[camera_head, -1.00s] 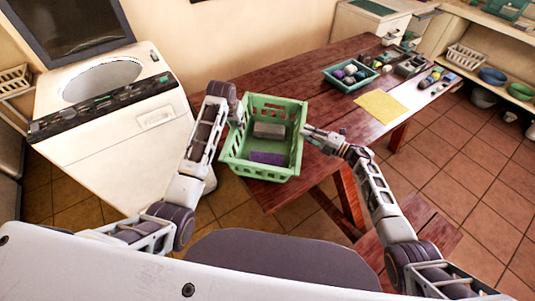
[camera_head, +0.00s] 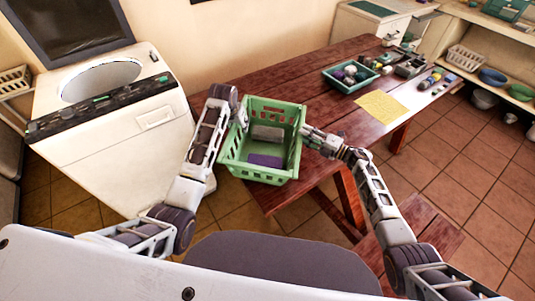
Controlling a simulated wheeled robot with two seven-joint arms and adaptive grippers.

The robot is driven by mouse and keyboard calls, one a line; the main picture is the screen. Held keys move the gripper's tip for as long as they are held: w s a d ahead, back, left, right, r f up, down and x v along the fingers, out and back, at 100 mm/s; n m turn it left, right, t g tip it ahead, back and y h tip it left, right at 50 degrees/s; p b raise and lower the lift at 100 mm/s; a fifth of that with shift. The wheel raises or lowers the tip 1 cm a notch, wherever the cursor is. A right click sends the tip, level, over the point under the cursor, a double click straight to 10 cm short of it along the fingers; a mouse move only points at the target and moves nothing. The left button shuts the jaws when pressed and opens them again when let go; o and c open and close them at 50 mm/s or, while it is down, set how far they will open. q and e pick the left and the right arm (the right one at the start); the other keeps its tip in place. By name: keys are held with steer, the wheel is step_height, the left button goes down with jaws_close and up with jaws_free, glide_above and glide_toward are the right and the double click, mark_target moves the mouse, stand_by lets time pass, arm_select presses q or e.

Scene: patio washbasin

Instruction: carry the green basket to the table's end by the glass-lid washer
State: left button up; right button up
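The green basket (camera_head: 260,175) is at the table's left end, close to the glass-lid washer (camera_head: 150,121), whose dark lid (camera_head: 75,30) stands open. A grey block (camera_head: 267,133) and a purple block (camera_head: 265,160) lie in the basket. My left gripper (camera_head: 241,112) is at the basket's left rim; its fingertips are partly hidden. My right gripper (camera_head: 306,133) is at the right rim, its fingers close together on it. The basket overlaps the table's end edge in the picture; whether its base touches the wood cannot be told.
On the wooden table (camera_head: 310,90), a teal tray (camera_head: 345,87) with several items and a yellow cloth (camera_head: 383,106) lie to the right. Several small objects are farther back. A bench (camera_head: 420,225) is in front at right.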

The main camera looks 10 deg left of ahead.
arm_select(q)
steer(key=o, duration=0.9)
steer(key=shift+a, duration=0.1)
steer(key=shift+c, duration=0.2)
arm_select(e)
steer(key=shift+d, duration=0.15)
steer(key=shift+f, duration=0.1)
arm_select(q)
steer(key=shift+r, duration=0.1)
steer(key=v, duration=1.1)
steer(key=shift+s+r, duration=0.2)
steer(key=shift+r, duration=0.1)
arm_select(e)
steer(key=o, duration=0.8)
steer(key=shift+d, duration=0.1)
